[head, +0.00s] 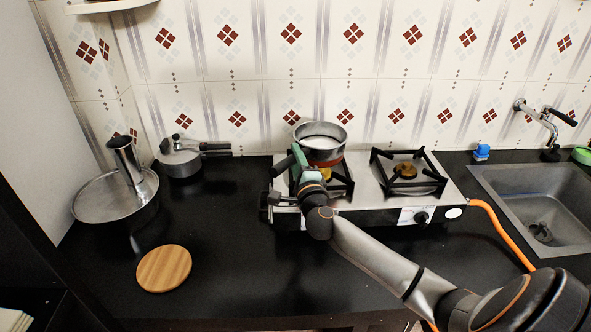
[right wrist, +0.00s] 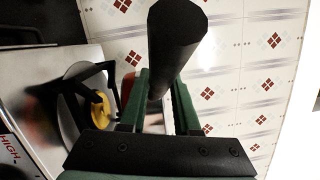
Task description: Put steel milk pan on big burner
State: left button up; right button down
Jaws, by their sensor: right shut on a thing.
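The steel milk pan (head: 320,142) is at the back of the left burner (head: 326,174) of the two-burner stove, in front of the tiled wall. I cannot tell whether its base touches the black pan support. My right gripper (head: 307,174) is shut on the pan's black handle, which shows between the green fingers in the right wrist view (right wrist: 177,45). The right burner (head: 405,170) is bare. A yellow burner cap (right wrist: 101,105) also shows in the right wrist view. My left gripper is not in view.
A pressure cooker (head: 180,160) and a large steel pan (head: 95,197) with a steel cylinder (head: 125,158) in it stand at left. A round wooden board (head: 164,268) lies on the black counter. The sink (head: 535,205) and an orange hose (head: 500,232) are at right.

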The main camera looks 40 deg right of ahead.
jog(key=shift+w+d+f+b, duration=0.1)
jog(key=shift+f+b, duration=0.25)
jog(key=shift+f, duration=0.45)
jog(key=shift+w+d+f+b, duration=0.1)
jog(key=shift+f+b, duration=0.2)
jog(key=shift+f, duration=0.65)
jog(key=c, duration=0.6)
grip_release()
jog(key=shift+a+f, duration=0.1)
jog(key=shift+c, duration=0.2)
